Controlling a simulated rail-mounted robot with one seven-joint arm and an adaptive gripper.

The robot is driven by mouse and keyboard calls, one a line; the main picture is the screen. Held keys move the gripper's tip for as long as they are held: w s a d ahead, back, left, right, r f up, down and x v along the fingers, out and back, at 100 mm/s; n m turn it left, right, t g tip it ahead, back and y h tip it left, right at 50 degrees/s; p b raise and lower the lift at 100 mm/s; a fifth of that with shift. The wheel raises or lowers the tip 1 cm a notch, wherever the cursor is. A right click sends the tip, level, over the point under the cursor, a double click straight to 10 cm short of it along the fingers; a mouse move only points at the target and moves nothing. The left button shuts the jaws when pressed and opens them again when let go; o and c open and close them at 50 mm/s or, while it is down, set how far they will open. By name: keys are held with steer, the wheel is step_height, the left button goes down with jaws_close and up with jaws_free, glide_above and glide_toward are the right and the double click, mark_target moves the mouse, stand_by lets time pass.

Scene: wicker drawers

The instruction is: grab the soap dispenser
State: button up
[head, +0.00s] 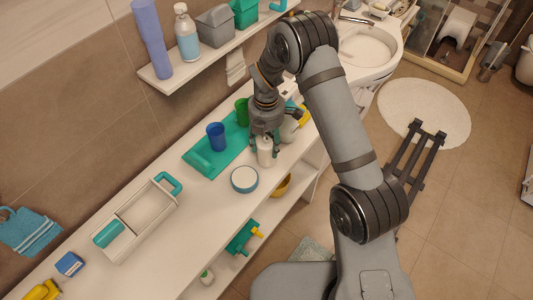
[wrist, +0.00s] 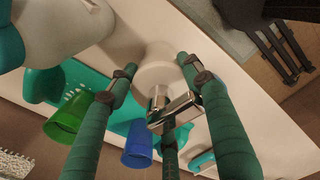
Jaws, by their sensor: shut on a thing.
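The soap dispenser (head: 265,153) is a small white, rounded bottle on the white counter, upright as far as I can see. In the wrist view its white body (wrist: 156,70) and chrome pump (wrist: 175,112) show between my fingers. My gripper (head: 264,143) comes down over it from above, with its green fingers around the body. In the wrist view my gripper (wrist: 157,82) is shut on the dispenser. The fingers hide part of its sides, and the base contact is hard to tell.
A teal tray (head: 199,164) with a blue cup (head: 216,137) and a green cup (head: 242,112) lies left of the dispenser. A round teal-and-white container (head: 244,180) stands in front. A white bottle (head: 289,128) stands close on the right. A shelf (head: 176,82) hangs above.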

steer(key=c, duration=0.6)
jaws_close()
steer(key=shift+r, duration=0.2)
